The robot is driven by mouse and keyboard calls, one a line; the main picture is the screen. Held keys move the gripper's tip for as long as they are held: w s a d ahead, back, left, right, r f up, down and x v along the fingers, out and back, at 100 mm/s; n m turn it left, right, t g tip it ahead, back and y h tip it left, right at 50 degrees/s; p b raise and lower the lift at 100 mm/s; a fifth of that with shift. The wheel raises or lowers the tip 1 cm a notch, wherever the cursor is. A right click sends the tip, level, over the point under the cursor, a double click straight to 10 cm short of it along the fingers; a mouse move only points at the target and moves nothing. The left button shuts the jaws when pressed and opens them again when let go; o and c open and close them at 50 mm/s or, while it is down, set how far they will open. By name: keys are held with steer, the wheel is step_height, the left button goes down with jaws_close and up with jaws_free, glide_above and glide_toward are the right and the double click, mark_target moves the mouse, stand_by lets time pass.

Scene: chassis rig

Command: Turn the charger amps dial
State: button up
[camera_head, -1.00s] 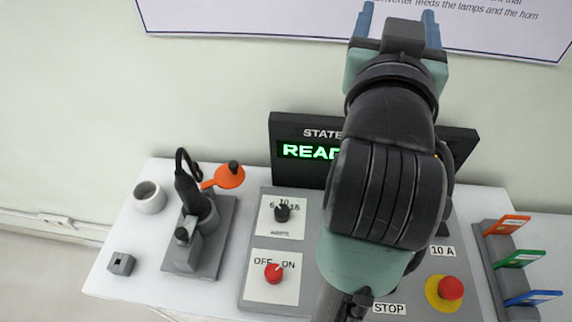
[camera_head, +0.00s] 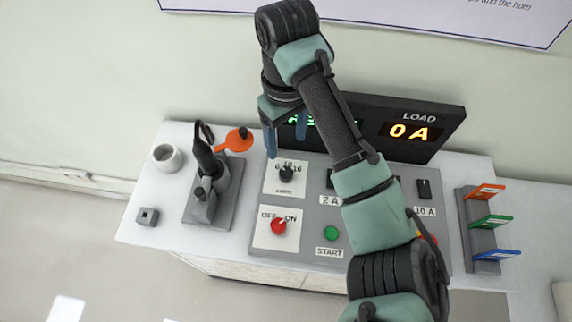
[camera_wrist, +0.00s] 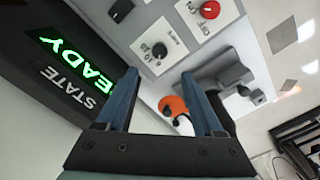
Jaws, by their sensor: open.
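The charger amps dial (camera_head: 286,173) is a small black knob on a white plate, with 6, 10 and 16 printed above it. It stands on the grey panel above the red OFF/ON knob (camera_head: 278,227). I cannot tell which number its pointer faces. My gripper (camera_head: 286,147) is open and empty, its blue fingers pointing down, above and behind the dial on the screen side. In the wrist view the dial (camera_wrist: 159,50) shows beyond the fingertips, apart from them and uncovered.
A dark display (camera_head: 455,126) reading LOAD 0 A stands behind the panel; my arm partly covers it. A green START button (camera_head: 331,233) is near the panel's front. Left are a grey stand (camera_head: 222,190), an orange disc (camera_head: 240,138) and a white cup (camera_head: 166,157). Coloured tabs (camera_head: 487,222) are right.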

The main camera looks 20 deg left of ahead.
mark_target(286, 172)
step_height(286, 172, down, 12)
steer(key=shift+r+p, duration=0.1)
steer(key=shift+p, duration=0.2)
jaws_close()
stand_by(0.4)
